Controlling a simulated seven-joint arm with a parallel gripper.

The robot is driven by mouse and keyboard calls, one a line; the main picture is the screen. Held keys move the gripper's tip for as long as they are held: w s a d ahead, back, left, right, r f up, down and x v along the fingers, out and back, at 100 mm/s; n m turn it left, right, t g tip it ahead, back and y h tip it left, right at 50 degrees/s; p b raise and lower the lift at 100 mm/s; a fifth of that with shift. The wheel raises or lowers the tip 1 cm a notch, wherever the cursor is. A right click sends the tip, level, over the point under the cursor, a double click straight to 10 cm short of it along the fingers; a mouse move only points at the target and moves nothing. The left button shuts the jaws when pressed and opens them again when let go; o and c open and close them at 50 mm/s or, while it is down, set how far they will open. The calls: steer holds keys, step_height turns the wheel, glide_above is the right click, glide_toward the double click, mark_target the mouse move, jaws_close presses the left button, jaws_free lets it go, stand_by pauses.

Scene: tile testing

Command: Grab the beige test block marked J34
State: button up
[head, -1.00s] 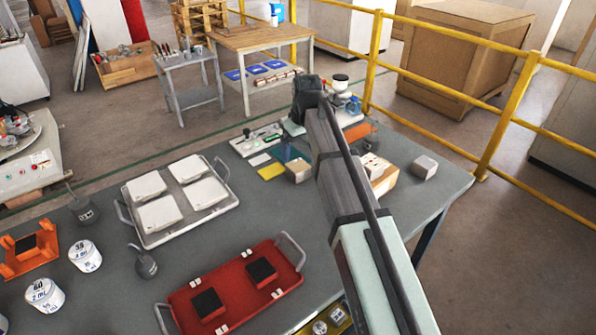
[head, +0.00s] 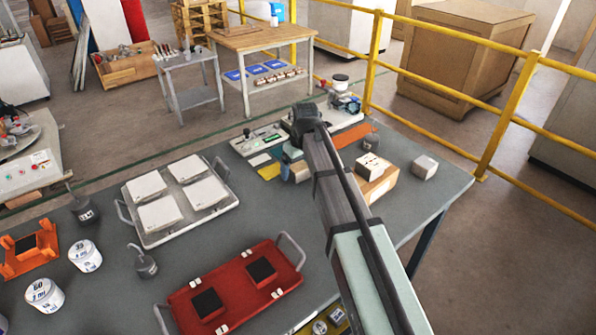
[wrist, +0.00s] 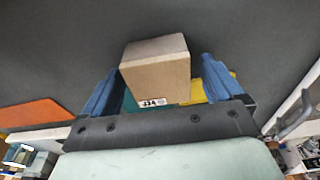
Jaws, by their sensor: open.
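The beige test block (wrist: 155,72) carries a white label reading J34 in the wrist view. It lies between the two blue fingers of my gripper (wrist: 161,66), with a visible gap on each side. My gripper is open and not holding it. In the head view the block (head: 300,172) is on the grey table, partly hidden by my gripper and arm. My gripper (head: 291,152) is just above and beside it there; its fingers are mostly hidden.
A yellow card (head: 268,172) and an orange strip (head: 355,135) lie nearby. A white tray (head: 205,212) and red tray (head: 235,270) lie left.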

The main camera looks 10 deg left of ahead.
steer(key=c, duration=1.3)
